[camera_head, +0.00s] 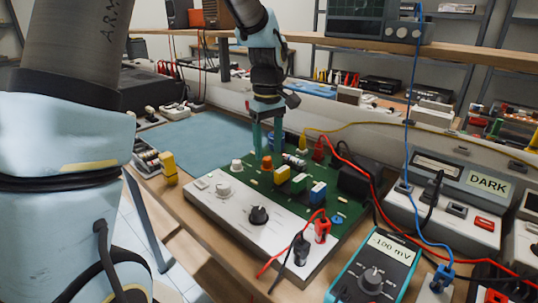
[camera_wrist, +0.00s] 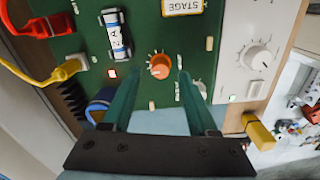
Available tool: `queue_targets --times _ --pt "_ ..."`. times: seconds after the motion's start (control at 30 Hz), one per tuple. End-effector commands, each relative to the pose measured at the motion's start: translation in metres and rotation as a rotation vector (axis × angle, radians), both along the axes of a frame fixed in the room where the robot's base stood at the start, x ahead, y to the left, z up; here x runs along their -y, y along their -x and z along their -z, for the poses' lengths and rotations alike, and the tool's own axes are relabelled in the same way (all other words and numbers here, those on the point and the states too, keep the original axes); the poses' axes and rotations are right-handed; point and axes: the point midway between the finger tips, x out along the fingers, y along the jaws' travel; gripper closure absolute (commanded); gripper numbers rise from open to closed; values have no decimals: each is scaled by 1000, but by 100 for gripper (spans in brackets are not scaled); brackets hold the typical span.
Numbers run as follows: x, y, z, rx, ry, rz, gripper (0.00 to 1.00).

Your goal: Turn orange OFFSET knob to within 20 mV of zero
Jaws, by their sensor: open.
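The orange knob (camera_wrist: 160,66) stands on the green circuit board (camera_wrist: 205,75) inside a ring of pale tick marks. In the head view the orange knob (camera_head: 267,163) is near the board's back left. My gripper (camera_wrist: 157,73) is open in the wrist view, one finger on each side of the knob, with visible gaps. In the head view my gripper (camera_head: 263,150) points down at the knob; contact cannot be told. The teal multimeter (camera_head: 373,270) at the front right has a display (camera_head: 390,247) reading 100 mV; its sign is hard to make out.
White knob (camera_head: 222,188) and black knob (camera_head: 258,215) sit on the pale panel left of the board. A box with a "DARK" display (camera_head: 488,185) stands right. A blue mat (camera_head: 205,140) lies behind.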

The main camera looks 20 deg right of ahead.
Motion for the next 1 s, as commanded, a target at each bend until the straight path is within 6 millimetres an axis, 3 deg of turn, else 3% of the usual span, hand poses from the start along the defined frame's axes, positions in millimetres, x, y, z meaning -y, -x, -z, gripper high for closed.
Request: queue_targets --times 0.2,0.57,1.0 --pt "0 0 25 -2 0 0 40" --pt "0 0 29 0 1 1 40" --pt "0 0 29 0 1 1 89"
